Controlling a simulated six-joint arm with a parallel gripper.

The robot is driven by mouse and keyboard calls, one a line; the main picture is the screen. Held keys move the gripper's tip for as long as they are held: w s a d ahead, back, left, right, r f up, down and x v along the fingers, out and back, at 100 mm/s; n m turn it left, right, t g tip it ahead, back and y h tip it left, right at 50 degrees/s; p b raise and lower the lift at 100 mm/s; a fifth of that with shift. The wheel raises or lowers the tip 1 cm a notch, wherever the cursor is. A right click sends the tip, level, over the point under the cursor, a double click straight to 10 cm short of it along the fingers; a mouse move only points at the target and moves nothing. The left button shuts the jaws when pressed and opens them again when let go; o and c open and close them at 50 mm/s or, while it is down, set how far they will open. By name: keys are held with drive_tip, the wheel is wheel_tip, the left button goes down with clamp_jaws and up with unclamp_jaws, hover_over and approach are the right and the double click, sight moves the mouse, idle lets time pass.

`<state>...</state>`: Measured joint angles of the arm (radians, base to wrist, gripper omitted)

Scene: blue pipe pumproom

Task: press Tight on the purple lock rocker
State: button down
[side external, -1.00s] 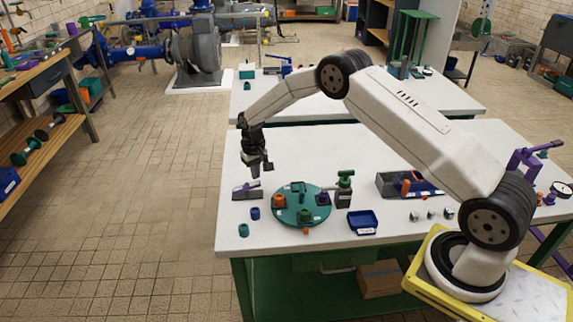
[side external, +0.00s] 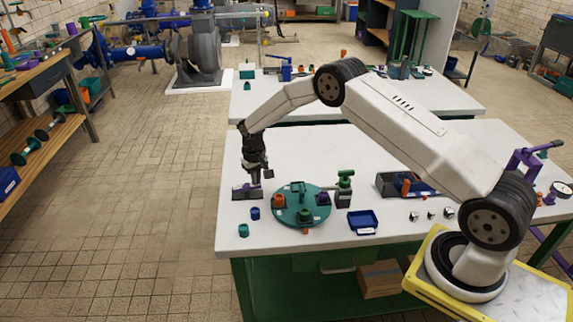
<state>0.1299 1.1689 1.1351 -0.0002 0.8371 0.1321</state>
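The lock rocker (side external: 241,191) is a small grey block with a purple part on top, near the left edge of the white table. My gripper (side external: 257,182) points down right above the right part of this block, with its tips at or just over its top. It hides part of the purple top. I cannot tell whether the tips touch it, or which side is marked Tight. The fingers are too small to tell open from shut.
A green round plate (side external: 290,217) with several small parts stands to the right of the block. A blue cup (side external: 255,213) and a teal cup (side external: 243,230) stand in front. A blue tray (side external: 362,222) lies farther right. The table behind the block is clear.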

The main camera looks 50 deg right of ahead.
sight(257, 187)
drive_tip(key=shift+f, duration=0.65)
idle(0.6)
drive_tip(key=shift+r, duration=0.15)
drive_tip(key=shift+r, duration=4.15)
drive_tip(key=s+a+r+n+t, duration=0.1)
drive_tip(key=s+a+r, duration=0.1)
drive_tip(key=s, duration=0.7)
drive_tip(key=s+a+r+n, duration=0.1)
drive_tip(key=s+a+r, duration=0.2)
drive_tip(key=s, duration=0.7)
drive_tip(key=s+a+r+n+t, duration=0.1)
drive_tip(key=s+a+r, duration=0.1)
drive_tip(key=s, duration=0.8)
drive_tip(key=shift+a+r+t, duration=0.25)
drive_tip(key=shift+r+t, duration=0.05)
drive_tip(key=shift+r, duration=0.6)
